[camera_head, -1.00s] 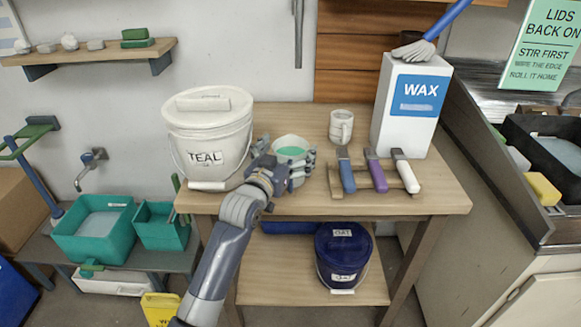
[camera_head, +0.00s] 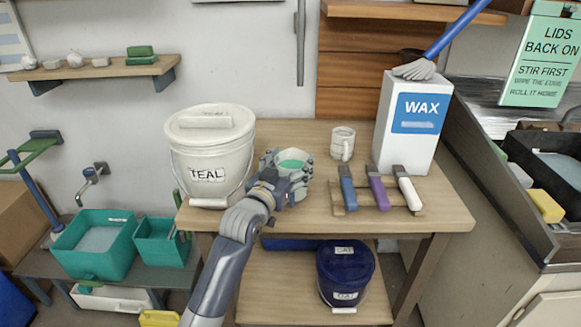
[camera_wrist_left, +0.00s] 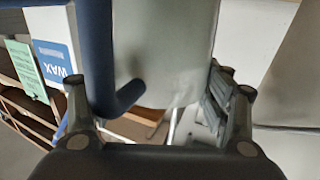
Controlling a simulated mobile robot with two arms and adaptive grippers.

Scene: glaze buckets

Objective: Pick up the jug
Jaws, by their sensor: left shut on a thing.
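A small pale grey jug (camera_head: 292,155) with teal liquid inside is at the front middle of the wooden table (camera_head: 300,222), right of the white TEAL bucket (camera_head: 210,150). My left gripper (camera_head: 287,176) is shut on the jug, with fingers on both sides of it. In the left wrist view the jug's pale wall (camera_wrist_left: 170,50) fills the middle between the fingers. I cannot tell whether its base touches the table. The gripper hides much of its lower part. My right gripper is not in view.
A white mug (camera_head: 343,143) stands behind right of the jug. A rack with blue, purple and white-handled tools (camera_head: 380,190) lies to the right. A tall WAX box (camera_head: 412,120) stands at the back right. A dark blue bucket (camera_head: 345,275) sits on the lower shelf.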

